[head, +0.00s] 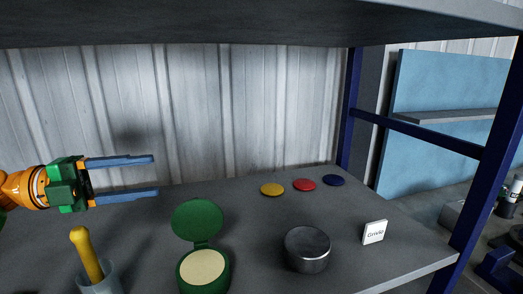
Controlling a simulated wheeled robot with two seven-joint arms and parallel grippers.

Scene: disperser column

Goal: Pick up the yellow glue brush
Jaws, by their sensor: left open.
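The yellow glue brush (87,254) stands slightly tilted in a grey cup (113,280) at the lower left of the head view. Its rounded yellow handle sticks up, and its lower end is hidden in the cup. My left gripper (155,176) comes in from the left above the brush, its two blue fingers spread apart and pointing right. Nothing is between the fingers, and they are apart from the brush. My right gripper is not in view.
A green pot (197,222) with its lid raised stands right of the brush. A dark round tin (308,249), a small white card (374,232) and yellow (272,190), red (304,185) and blue (333,180) discs sit farther right. A blue post (482,190) and an upper shelf (250,22) bound the space.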

